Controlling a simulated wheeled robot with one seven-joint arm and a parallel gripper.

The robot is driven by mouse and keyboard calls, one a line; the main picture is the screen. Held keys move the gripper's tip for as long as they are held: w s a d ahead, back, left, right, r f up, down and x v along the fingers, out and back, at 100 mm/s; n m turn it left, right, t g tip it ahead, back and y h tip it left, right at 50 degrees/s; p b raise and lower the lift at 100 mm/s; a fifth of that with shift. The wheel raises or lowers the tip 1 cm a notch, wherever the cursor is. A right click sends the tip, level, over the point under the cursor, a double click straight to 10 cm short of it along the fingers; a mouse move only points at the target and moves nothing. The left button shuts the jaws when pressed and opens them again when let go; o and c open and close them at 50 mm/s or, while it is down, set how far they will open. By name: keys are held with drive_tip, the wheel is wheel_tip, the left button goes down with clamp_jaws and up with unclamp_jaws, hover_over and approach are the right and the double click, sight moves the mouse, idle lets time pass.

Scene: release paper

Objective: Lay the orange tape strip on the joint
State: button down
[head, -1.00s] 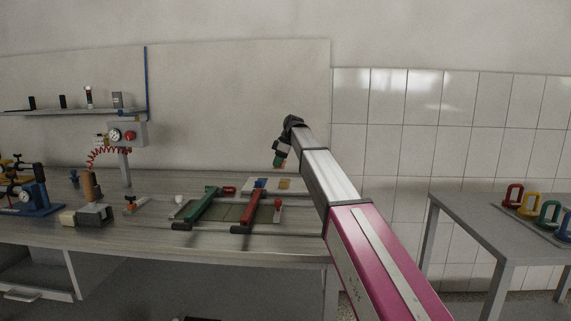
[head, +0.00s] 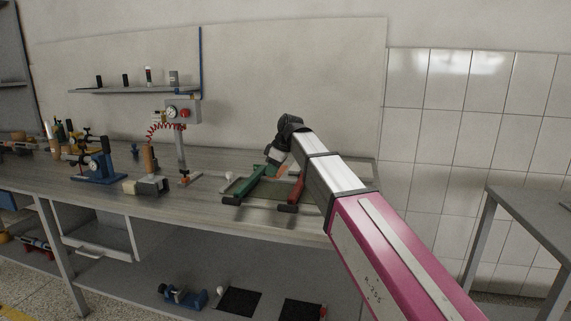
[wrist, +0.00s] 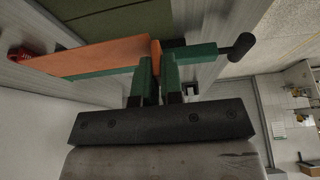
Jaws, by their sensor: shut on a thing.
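My gripper (wrist: 159,72) has two green fingers, shut on the orange tape strip (wrist: 95,56). In the wrist view the strip reaches left from the fingers, with its upright end tab between them. The dark green panels (wrist: 92,20) lie beyond the strip, with a thin seam line between them. I cannot tell whether the strip touches them. In the head view my gripper (head: 274,164) is over the fixture on the bench, with a bit of orange (head: 283,169) beside it. The arm hides much of the fixture and the joint there.
A green clamp bar with a black handle (wrist: 240,45) is close to the right of the fingers. Another grey table (head: 520,205) is at the right.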

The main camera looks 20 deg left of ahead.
sight(266, 198)
drive_tip(key=shift+s+a+f, duration=0.1)
drive_tip(key=shift+s+a, duration=0.25)
drive_tip(key=shift+s, duration=0.45)
drive_tip(key=shift+f, duration=0.1)
drive_tip(key=shift+f, duration=2.85)
drive_tip(key=shift+f, duration=0.45)
drive_tip(key=c, duration=1.2)
unclamp_jaws()
drive_tip(key=shift+r, duration=0.1)
